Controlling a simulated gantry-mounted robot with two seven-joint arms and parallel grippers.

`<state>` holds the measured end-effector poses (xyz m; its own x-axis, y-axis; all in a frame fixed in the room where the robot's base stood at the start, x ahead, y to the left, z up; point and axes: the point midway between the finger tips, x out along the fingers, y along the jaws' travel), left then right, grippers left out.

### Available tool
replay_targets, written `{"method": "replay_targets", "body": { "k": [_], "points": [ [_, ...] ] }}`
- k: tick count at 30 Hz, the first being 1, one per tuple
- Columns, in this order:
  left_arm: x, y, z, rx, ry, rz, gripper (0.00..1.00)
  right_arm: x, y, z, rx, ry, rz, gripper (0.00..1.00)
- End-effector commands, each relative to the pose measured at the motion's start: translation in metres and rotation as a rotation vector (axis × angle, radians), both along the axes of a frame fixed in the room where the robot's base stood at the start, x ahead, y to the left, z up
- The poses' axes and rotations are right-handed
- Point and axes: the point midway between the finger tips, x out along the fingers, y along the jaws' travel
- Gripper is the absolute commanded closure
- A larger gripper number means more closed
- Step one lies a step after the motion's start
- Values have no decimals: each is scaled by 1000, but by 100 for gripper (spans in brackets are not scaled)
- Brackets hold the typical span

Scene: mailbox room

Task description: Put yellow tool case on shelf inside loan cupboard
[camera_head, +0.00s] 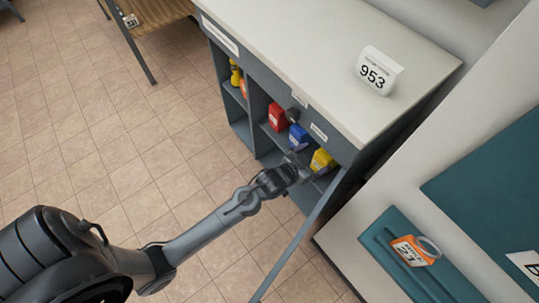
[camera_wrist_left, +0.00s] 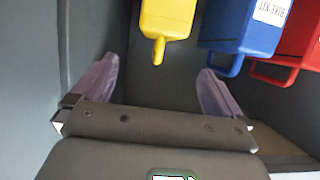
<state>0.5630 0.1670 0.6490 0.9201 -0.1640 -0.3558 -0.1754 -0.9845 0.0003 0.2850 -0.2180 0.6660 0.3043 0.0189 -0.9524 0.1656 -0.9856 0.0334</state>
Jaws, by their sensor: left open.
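The yellow tool case (camera_head: 322,160) stands inside the grey loan cupboard (camera_head: 265,68), in the right-hand bay next to a blue case (camera_head: 298,138). My left gripper (camera_head: 304,168) is at the cupboard's open front, just before the yellow case. In the left wrist view, the yellow case (camera_wrist_left: 168,18) shows its handle pointing toward my open, empty left gripper (camera_wrist_left: 158,75). The handle lies between the lines of the two fingers, beyond their tips, and no contact shows. The case's far part is cut off by the picture edge. My right gripper is not in view.
A red case (camera_head: 277,117) stands beyond the blue one, which is labelled BIKE KIT in the left wrist view (camera_wrist_left: 240,28). The cupboard door (camera_head: 300,245) stands open beside my gripper. A 953 sign (camera_head: 379,72) is on the white top.

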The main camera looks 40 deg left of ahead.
Motion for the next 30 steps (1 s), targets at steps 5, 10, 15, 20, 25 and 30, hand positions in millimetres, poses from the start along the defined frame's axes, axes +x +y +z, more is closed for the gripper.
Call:
{"method": "replay_targets", "body": {
  "k": [5,10,15,20,25,30],
  "points": [
    [-37,8,-8,29,135,9,0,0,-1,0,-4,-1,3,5],
    [-113,23,-13,84,386,21,0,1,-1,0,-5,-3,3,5],
    [-195,38,-5,136,638,26,0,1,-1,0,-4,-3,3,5],
    [-251,48,9,169,801,25,0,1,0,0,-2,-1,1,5],
    [-277,52,17,184,874,25,0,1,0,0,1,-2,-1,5],
    [-278,52,17,185,881,25,0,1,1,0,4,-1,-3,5]
  ]
}}
